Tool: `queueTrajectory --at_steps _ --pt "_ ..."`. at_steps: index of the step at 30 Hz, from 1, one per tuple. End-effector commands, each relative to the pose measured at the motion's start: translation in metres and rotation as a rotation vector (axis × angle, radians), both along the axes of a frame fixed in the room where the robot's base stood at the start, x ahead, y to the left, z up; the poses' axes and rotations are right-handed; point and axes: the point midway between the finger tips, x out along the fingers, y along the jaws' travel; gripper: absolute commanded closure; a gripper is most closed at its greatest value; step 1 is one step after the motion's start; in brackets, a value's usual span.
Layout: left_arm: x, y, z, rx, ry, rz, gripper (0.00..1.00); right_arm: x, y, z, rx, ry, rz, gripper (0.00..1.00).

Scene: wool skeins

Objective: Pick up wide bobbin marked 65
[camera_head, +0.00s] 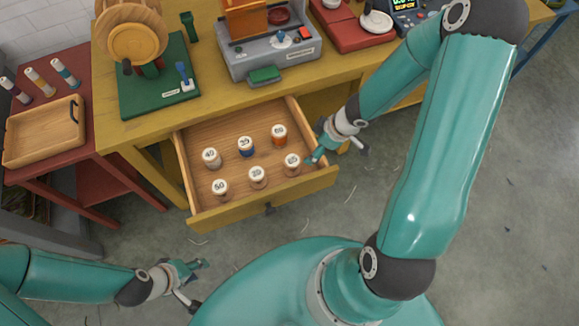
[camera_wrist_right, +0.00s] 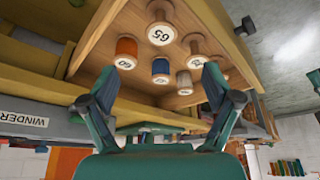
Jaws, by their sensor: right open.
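The bobbin marked 65 (camera_wrist_right: 162,33) is pale, with a broad white top, and is near the top of the right wrist view. In the head view it appears to be the front right bobbin (camera_head: 292,162) in the open drawer (camera_head: 200,213). My right gripper (camera_head: 337,152) is open and empty at the drawer's right side, apart from the bobbin. Its spread fingers (camera_wrist_right: 160,74) also show in the right wrist view, with the bobbin above the gap between them. My left gripper (camera_head: 199,283) is open and empty, low at the left over the floor.
Also upright in the drawer are an orange bobbin (camera_head: 279,136), a blue bobbin (camera_head: 246,147) and pale bobbins, one marked 50 (camera_head: 220,189). The yellow bench (camera_head: 200,115) carries a grey winder (camera_head: 270,60). A wooden tray (camera_head: 45,132) lies on the red table at left.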

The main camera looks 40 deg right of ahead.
Motion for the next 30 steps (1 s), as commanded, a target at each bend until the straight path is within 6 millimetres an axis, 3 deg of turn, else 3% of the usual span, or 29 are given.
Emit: queueTrajectory --at_steps 1,3,15,26,30 --pt "0.000 0.000 -0.016 0.000 0.000 0.000 0.60 0.003 0.003 -0.016 0.001 0.001 0.003 0.12" --pt "0.000 0.000 -0.027 0.000 0.000 0.000 0.60 0.006 0.005 -0.028 0.001 0.001 0.002 0.12" --pt "0.000 0.000 -0.086 0.000 0.001 0.000 0.60 0.028 0.020 -0.085 0.000 0.000 0.004 0.12" --pt "0.000 0.000 -0.100 0.000 0.000 0.000 0.60 0.036 0.025 -0.100 0.008 0.004 -0.017 0.12" --pt "0.000 0.000 -0.114 0.000 0.000 0.000 0.60 0.046 0.030 -0.116 0.007 0.001 -0.017 0.12"
